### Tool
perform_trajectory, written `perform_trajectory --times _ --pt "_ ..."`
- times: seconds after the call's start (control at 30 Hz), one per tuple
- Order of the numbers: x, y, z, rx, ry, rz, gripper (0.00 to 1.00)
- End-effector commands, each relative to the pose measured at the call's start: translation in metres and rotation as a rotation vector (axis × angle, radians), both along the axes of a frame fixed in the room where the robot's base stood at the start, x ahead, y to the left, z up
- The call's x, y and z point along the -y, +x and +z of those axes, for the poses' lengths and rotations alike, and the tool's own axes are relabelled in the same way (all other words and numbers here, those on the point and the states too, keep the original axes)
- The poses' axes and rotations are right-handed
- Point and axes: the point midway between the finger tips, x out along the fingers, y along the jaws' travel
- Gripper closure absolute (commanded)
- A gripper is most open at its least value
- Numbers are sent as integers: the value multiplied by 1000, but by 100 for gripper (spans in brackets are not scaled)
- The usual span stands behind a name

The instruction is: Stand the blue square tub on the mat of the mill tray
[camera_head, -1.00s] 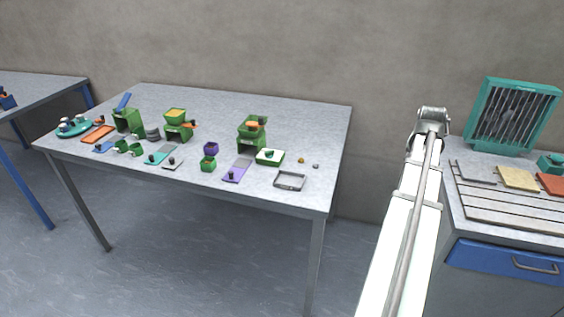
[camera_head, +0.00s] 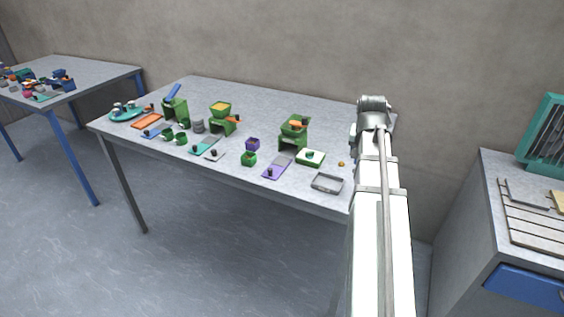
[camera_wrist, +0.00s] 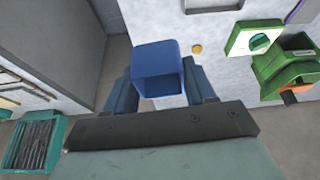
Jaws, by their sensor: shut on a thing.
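My gripper (camera_wrist: 160,92) is shut on the blue square tub (camera_wrist: 158,58), which sits between its dark blue fingers in the wrist view with its open mouth showing. The tub is held above the scene, over the right end of the long table. In the head view my arm hides the gripper and the tub. Green mills stand on the long table: one at the left (camera_head: 176,110), one in the middle (camera_head: 222,120) and one at the right (camera_head: 294,132). I cannot tell which thing is the mill tray or its mat.
On the long table are a grey metal tray (camera_head: 327,183), a purple slab (camera_head: 278,168), a green-and-white box (camera_head: 311,158) and a small green tub (camera_head: 249,159). A second table (camera_head: 105,72) at the left holds blue and teal things. A cabinet (camera_head: 515,265) stands right.

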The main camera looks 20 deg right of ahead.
Motion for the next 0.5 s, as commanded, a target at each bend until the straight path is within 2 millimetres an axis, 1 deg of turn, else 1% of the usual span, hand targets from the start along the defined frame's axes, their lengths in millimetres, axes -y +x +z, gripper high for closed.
perform_trajectory --times 0.03,0.1,0.37,0.5 --pt "-17 7 2 1 0 27 80" --pt "-36 16 3 1 0 59 80" --pt "-108 49 9 -1 0 168 80" --pt "-146 70 11 -3 1 213 80"
